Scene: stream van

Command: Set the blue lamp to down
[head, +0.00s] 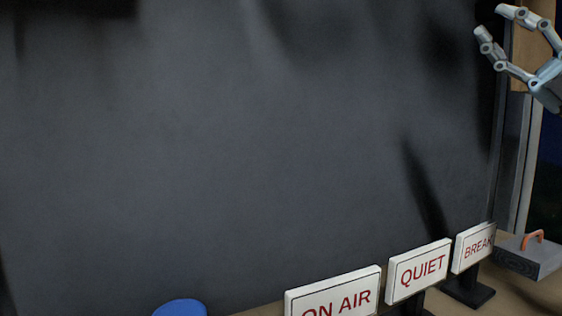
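A rounded blue top (181,308) shows at the bottom edge of the head view, left of the signs. It may be the blue lamp, but most of it is cut off, so its setting cannot be told. My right gripper (487,22) is at the upper right, high above the signs and far from the blue thing. Its fingers are apart with nothing between them. My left gripper is not in the view.
Three white signs stand along the bottom right: ON AIR (333,296), QUIET (418,271) and BREAK (473,248). A grey block with an orange handle (532,254) lies at the far right. A large dark panel (220,150) fills the back.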

